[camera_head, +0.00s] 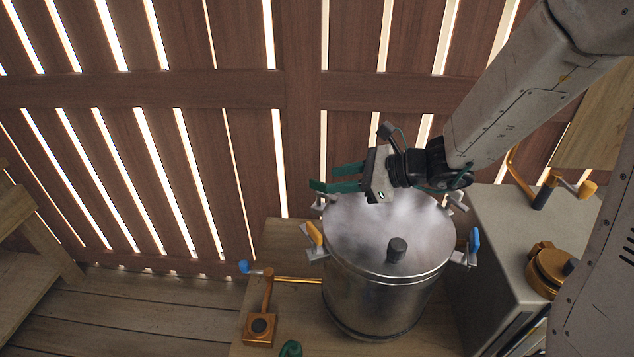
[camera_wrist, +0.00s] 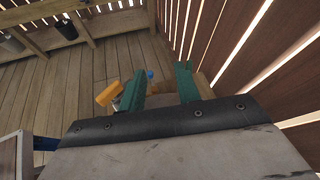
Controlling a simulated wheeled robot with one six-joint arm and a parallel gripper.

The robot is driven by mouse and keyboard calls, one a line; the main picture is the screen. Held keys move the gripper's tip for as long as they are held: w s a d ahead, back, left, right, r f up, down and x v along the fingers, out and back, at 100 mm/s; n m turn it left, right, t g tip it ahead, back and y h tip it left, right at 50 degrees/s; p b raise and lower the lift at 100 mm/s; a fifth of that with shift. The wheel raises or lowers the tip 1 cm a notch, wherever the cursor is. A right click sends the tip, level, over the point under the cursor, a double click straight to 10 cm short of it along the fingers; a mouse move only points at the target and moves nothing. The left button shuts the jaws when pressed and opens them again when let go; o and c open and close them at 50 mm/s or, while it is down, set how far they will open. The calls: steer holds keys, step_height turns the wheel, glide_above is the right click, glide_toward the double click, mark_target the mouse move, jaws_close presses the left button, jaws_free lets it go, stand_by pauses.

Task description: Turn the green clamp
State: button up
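A steel pot (camera_head: 375,290) with a lid (camera_head: 385,225) and a dark knob stands on a wooden surface. Clamps sit around its rim: one with an orange handle (camera_head: 315,233) at left, one with a blue handle (camera_head: 474,241) at right, and pale clamp parts at the back left (camera_head: 321,201) and back right (camera_head: 457,201). I cannot make out a green clamp handle. My gripper (camera_head: 335,178), with green fingers, is above the back left rim, pointing left. In the wrist view its fingers (camera_wrist: 160,85) are apart with nothing gripped between them.
An orange lever fixture (camera_head: 262,318) with a blue-tipped rod stands left of the pot. A small green object (camera_head: 290,348) is at the bottom edge, cut off. A grey cabinet (camera_head: 510,225) with orange fittings is at right. A slatted wooden wall (camera_head: 290,92) stands close behind.

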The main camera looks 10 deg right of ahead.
mark_target(321, 182)
steer(key=w+f+m, duration=0.1)
steer(key=w+d+f+m+t, duration=0.1)
steer(key=w+f+m+t+h, duration=0.1)
steer(key=f+m, duration=0.1)
steer(key=shift+w+d, duration=0.3)
steer(key=shift+w, duration=0.1)
steer(key=x, duration=0.7)
steer(key=shift+w+a, duration=0.25)
jaws_close()
